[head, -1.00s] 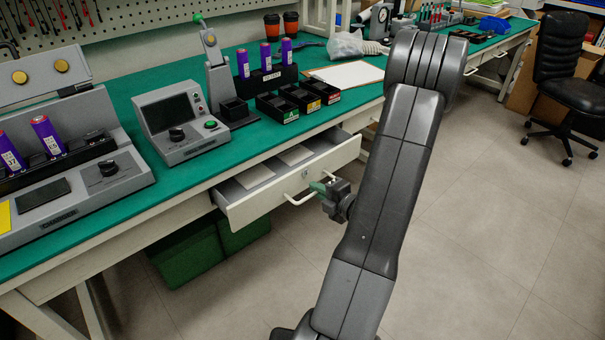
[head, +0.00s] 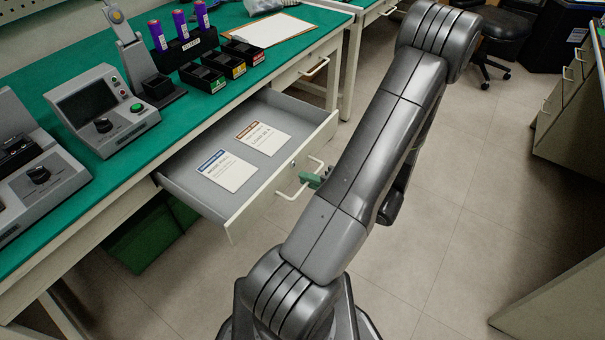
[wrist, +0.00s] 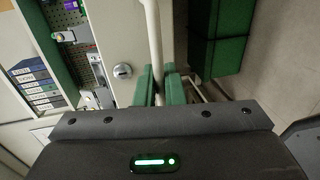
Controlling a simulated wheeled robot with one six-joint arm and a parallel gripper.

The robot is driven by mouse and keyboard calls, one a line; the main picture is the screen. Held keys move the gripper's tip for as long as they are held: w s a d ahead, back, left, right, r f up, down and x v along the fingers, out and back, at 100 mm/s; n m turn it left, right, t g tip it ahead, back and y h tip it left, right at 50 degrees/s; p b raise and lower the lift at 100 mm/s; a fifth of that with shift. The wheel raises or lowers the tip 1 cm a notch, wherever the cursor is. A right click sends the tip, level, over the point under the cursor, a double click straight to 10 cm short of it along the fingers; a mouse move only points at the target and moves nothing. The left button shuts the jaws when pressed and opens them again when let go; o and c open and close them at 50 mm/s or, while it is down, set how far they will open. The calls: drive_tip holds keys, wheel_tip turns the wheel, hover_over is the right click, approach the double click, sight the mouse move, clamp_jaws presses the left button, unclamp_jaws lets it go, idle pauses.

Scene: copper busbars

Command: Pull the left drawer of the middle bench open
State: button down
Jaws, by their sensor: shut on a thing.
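The left drawer (head: 280,192) of the bench stands well out from under the green top (head: 35,239) in the head view. Two printed cards lie inside it, a blue-headed card (head: 227,171) and a brown-headed card (head: 263,140). Its white bar handle (head: 290,196) is on the front panel, and the handle also shows in the wrist view (wrist: 153,40). My gripper (head: 312,180) has green fingers, and they are closed around the handle in the wrist view (wrist: 160,86). My arm hides part of the gripper in the head view. A round lock (wrist: 122,71) is beside the handle.
Green bins (head: 140,238) stand under the bench. Testers, small black trays (head: 203,77) and purple cells (head: 180,24) are on the top. Another bench handle (head: 316,67) is farther right. Open floor (head: 440,200) lies right of my arm, with cabinets (head: 565,110) at the far right.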

idle(0.3)
drive_tip(key=c, duration=1.6)
unclamp_jaws()
drive_tip(key=shift+s+d, duration=0.1)
drive_tip(key=shift+d, duration=0.05)
drive_tip(key=p+v, duration=0.2)
drive_tip(key=v, duration=1.1)
drive_tip(key=shift+s+d, duration=0.15)
drive_tip(key=shift+d, duration=0.1)
drive_tip(key=b+x, duration=0.2)
drive_tip(key=x, duration=1.2)
drive_tip(key=shift+s+r, duration=0.1)
